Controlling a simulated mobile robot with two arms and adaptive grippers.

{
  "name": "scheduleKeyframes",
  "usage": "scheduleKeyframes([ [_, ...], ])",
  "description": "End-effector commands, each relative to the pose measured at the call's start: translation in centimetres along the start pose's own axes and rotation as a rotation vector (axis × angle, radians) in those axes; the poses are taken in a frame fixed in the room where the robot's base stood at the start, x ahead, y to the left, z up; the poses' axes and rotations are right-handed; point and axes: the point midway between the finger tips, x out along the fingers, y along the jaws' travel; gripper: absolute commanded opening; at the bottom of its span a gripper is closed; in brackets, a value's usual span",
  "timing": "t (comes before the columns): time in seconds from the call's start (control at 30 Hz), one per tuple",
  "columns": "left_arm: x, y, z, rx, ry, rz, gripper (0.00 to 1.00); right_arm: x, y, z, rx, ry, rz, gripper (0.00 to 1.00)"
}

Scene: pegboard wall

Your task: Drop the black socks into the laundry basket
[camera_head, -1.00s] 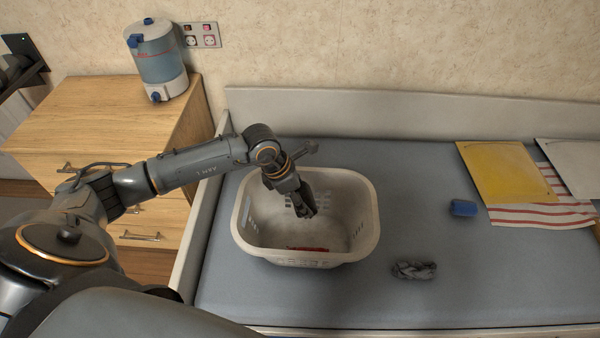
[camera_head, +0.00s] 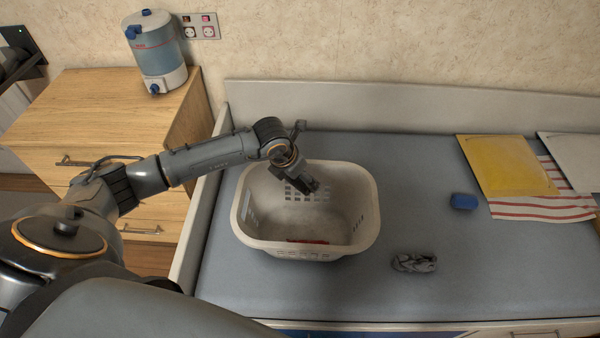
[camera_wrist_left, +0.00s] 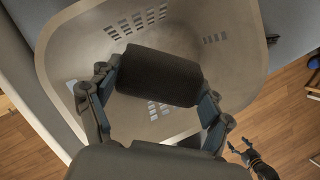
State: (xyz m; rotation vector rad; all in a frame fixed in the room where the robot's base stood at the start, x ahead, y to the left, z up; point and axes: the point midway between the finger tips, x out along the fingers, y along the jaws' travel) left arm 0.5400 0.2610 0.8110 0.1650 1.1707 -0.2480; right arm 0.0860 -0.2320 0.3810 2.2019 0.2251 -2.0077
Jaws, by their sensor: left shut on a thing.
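The laundry basket (camera_head: 362,235) is a white, open plastic tub with slotted walls on the grey bed-like surface. My left gripper (camera_head: 309,187) hangs over its back inner part. In the left wrist view my left gripper (camera_wrist_left: 158,88) is shut on the black socks (camera_wrist_left: 160,76), a dark rolled bundle held crosswise between the fingers. The basket (camera_wrist_left: 85,50) opens behind the bundle in that view. The bundle is hard to make out in the head view. My right gripper (camera_wrist_left: 240,148) seems to show small at the lower right of the wrist view; its finger state is unclear.
A flat red item (camera_head: 307,241) lies inside the basket. A crumpled grey bundle (camera_head: 414,262) and a blue block (camera_head: 463,201) lie right of it. A yellow folder (camera_head: 505,165) rests on a striped cloth (camera_head: 540,207). A wooden drawer unit (camera_head: 100,110) bears a water dispenser (camera_head: 157,50).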

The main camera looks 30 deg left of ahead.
Motion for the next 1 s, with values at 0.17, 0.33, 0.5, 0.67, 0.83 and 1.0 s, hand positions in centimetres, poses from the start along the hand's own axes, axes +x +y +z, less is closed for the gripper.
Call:
scheduleKeyframes([
  [0.17, 2.1, 0.0, -0.9, 0.001, 0.001, 0.001, 0.51, 1.5, 0.1, 0.1, 0.000, 0.000, 0.002, 0.77],
  [0.33, 2.5, 0.0, -1.0, 0.001, 0.000, 0.001, 0.51, 1.6, 0.3, 0.2, -0.001, -0.001, 0.004, 0.77],
  [0.5, 2.4, 0.0, -1.0, 0.001, 0.000, 0.000, 0.51, 1.5, 0.5, 0.2, -0.001, -0.001, 0.006, 0.77],
  [0.67, 2.4, 0.0, -1.0, 0.001, 0.000, 0.000, 1.00, 1.5, 0.5, 0.2, -0.001, -0.001, 0.006, 0.77],
  [0.83, 2.4, 0.0, -1.0, 0.001, 0.000, 0.000, 1.00, 1.5, 0.5, 0.2, -0.001, -0.001, 0.006, 0.77],
  [1.0, 2.3, 0.0, -1.0, 0.001, 0.000, 0.000, 1.00, 1.5, 0.5, 0.2, 0.000, -0.001, 0.007, 0.77],
])
